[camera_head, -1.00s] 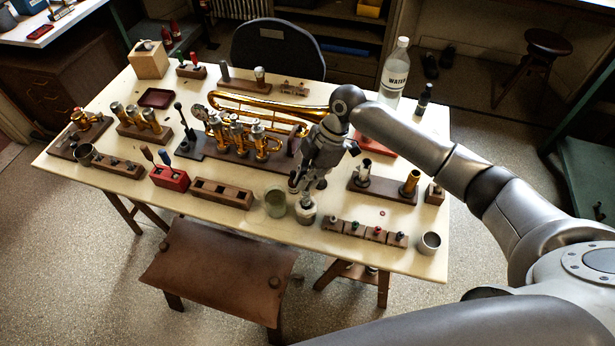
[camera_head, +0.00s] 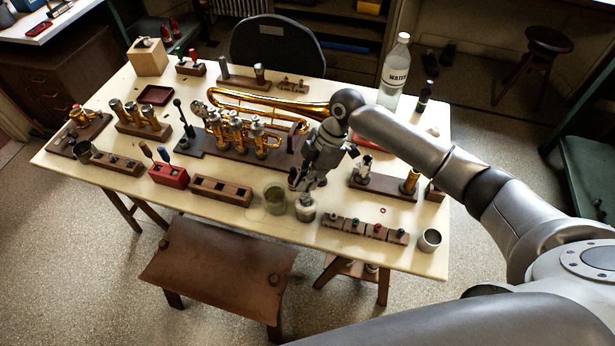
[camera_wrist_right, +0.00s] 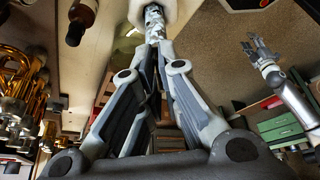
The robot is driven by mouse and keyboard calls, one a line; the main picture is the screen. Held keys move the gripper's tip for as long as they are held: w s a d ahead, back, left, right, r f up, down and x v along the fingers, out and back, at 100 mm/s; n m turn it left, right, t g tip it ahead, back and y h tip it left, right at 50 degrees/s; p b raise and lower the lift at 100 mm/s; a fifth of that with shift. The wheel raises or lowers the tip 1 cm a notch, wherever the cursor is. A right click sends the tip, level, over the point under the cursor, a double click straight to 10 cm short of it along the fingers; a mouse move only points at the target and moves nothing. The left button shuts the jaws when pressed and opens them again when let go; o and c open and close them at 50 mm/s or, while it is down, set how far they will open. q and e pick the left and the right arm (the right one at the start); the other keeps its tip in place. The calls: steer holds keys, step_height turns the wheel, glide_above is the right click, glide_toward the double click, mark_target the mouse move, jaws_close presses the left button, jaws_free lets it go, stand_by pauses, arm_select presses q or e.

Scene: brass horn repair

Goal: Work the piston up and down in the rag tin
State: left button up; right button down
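My right gripper (camera_head: 308,187) points down over the rag tin (camera_head: 306,212), a small round pale container near the table's front edge. In the right wrist view its fingers (camera_wrist_right: 154,38) are closed together on the silvery piston (camera_wrist_right: 153,18). The piston's far end is at the pale mouth of the tin (camera_wrist_right: 168,8). How deep the piston sits in the tin is hard to tell. My left gripper (camera_wrist_right: 262,48) shows only in the right wrist view, with its fingers spread and empty, away from the table.
A greenish glass jar (camera_head: 275,198) stands close to the left of the tin. A row of small wooden blocks (camera_head: 366,229) lies to its right, with a metal cup (camera_head: 429,240) beyond. The brass trumpet (camera_head: 270,104) and a water bottle (camera_head: 394,75) are behind.

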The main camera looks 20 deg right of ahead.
mark_target(307, 192)
steer(key=shift+f+b, duration=1.5)
steer(key=shift+f, duration=1.2)
steer(key=shift+r+p, duration=1.85)
steer(key=shift+r, duration=0.1)
steer(key=shift+f, duration=0.2)
steer(key=shift+f+b, duration=1.2)
steer(key=shift+f, duration=0.5)
steer(key=shift+r+p, duration=1.75)
steer(key=shift+r, duration=0.15)
steer(key=shift+f, duration=0.15)
